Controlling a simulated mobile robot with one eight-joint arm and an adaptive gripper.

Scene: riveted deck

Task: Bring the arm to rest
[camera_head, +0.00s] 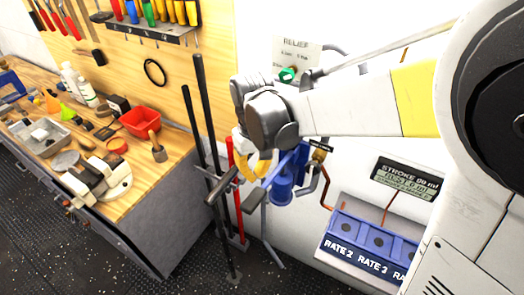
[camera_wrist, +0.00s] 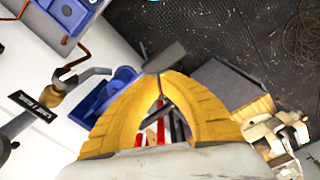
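My gripper (camera_wrist: 158,75) has two yellow fingers that arch together until their tips meet in the wrist view. In the camera_head view my gripper (camera_head: 250,180) hangs below my white wrist, in front of the wall panel and right of the workbench. My arm reaches in from the right. A dark grey block (camera_wrist: 166,57) shows right at the fingertips. I cannot tell whether it is touched or lies behind them. Red and black bars show through the gap between the fingers.
A workbench (camera_head: 176,170) with a red bin (camera_head: 140,121) and loose tools stands on the left. Tall dark bars (camera_head: 200,105) lean beside my gripper. A blue fixture (camera_head: 284,180) is close on its right. A blue rate rack (camera_head: 372,243) is lower right. Dark floor lies below.

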